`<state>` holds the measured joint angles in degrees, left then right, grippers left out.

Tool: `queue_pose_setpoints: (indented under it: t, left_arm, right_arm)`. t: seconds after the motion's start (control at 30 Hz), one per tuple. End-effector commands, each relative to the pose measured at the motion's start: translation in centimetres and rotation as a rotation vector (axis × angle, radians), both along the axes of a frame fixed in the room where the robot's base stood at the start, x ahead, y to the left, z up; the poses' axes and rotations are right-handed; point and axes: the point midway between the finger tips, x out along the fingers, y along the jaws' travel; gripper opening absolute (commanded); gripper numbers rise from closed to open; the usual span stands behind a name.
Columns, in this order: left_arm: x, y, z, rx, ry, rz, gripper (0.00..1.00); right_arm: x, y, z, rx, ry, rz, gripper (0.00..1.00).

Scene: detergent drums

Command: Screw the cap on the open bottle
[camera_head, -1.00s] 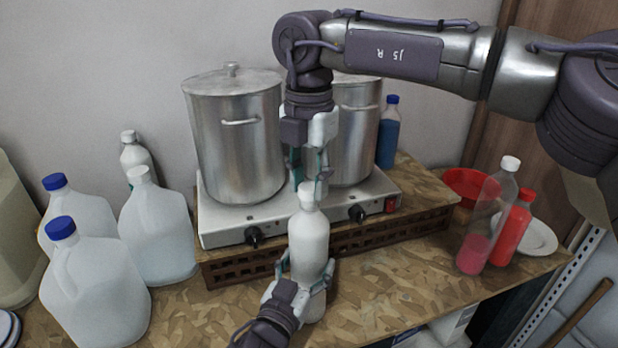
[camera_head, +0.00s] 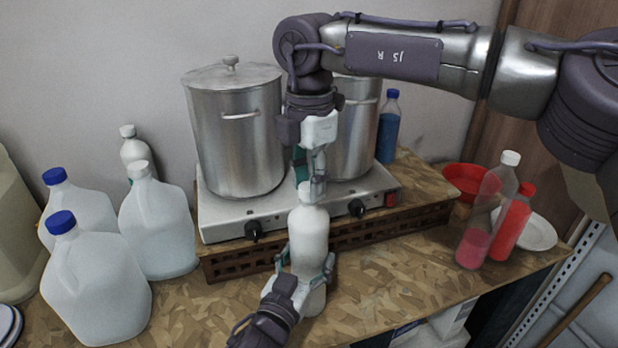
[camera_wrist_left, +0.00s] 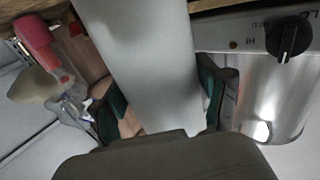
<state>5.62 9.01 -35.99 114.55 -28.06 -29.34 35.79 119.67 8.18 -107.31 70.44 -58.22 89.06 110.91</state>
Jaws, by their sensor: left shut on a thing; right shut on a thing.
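A white bottle (camera_head: 309,238) stands upright on the wooden counter in front of the hot plate. My left gripper (camera_head: 305,277) is shut around its lower body; in the left wrist view the bottle (camera_wrist_left: 150,60) fills the middle between the fingers (camera_wrist_left: 163,105). My right gripper (camera_head: 311,180) points down from above and is shut on the white cap (camera_head: 308,190) at the bottle's top. The fingers partly hide the cap, and I cannot tell how far it is seated on the neck.
Two steel pots (camera_head: 237,140) stand on the hot plate (camera_head: 222,226) behind. Several white jugs (camera_head: 95,285) crowd the left. A clear bottle with pink liquid (camera_head: 476,245), a red bottle (camera_head: 512,228) and a plate (camera_head: 538,232) are at right. The counter right of the bottle is clear.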

Motion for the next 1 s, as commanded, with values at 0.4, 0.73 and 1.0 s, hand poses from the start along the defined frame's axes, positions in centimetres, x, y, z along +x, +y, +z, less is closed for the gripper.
queue_pose_setpoints:
  t: [0.4,0.73,1.0]
  left_arm:
    - [0.0,0.01,-0.04,0.0,0.001,0.0,0.0]
    - [-0.01,0.0,-0.03,0.0,0.001,0.0,0.0]
    - [-0.01,0.0,-0.03,0.0,0.001,0.0,0.0]
  right_arm:
    - [-0.04,-0.03,0.0,-0.001,-0.002,-0.963,0.25]
    - [-0.03,0.01,0.02,0.001,-0.002,-1.07,0.25]
    - [-0.04,0.02,0.0,0.001,-0.002,-1.068,0.6]
